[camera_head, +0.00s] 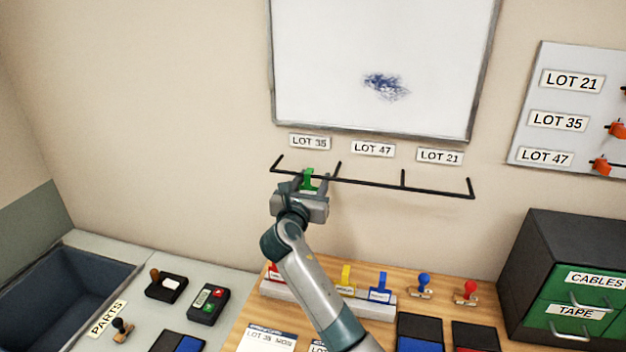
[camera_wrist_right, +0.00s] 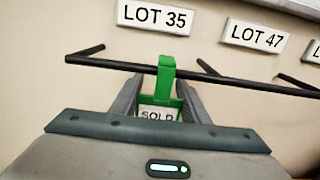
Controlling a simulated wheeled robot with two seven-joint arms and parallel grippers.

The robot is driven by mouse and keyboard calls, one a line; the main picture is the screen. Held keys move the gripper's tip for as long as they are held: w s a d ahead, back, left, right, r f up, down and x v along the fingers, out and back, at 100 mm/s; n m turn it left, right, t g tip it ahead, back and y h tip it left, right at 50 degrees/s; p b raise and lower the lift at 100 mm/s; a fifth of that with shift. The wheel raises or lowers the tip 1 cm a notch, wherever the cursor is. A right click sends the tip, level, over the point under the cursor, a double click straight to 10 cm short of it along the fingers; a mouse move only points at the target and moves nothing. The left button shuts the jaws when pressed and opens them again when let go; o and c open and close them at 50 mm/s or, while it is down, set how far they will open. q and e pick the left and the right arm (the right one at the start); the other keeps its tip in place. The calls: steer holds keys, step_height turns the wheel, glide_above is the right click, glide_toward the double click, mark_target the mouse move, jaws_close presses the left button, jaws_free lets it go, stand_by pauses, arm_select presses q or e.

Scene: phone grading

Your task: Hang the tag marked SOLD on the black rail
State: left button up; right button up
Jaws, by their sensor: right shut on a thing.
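The green tag (camera_head: 309,180) marked SOLD is at the black rail (camera_head: 375,184), under the LOT 35 label. In the right wrist view the tag's green hook (camera_wrist_right: 166,68) overlaps the black rail (camera_wrist_right: 125,65), and its SOLD face (camera_wrist_right: 158,115) shows between the fingers. I cannot tell for sure whether the hook bears on the rail. My right gripper (camera_head: 306,188) is shut on the tag; its fingers also show in the right wrist view (camera_wrist_right: 160,100). My left gripper is not in view.
LOT 35 (camera_head: 309,142), LOT 47 (camera_head: 373,149) and LOT 21 (camera_head: 439,156) labels are above the rail, below a whiteboard (camera_head: 320,60). A rack with yellow (camera_head: 346,278) and blue tags (camera_head: 380,285) stands below. The rail's right part is bare.

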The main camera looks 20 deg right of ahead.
steer(key=o, duration=1.1)
steer(key=shift+s, duration=0.1)
steer(key=p+v, duration=0.7)
steer(key=v, duration=1)
steer(key=shift+s+a+f, duration=0.1)
steer(key=shift+s+a, duration=0.05)
steer(key=shift+a, duration=0.05)
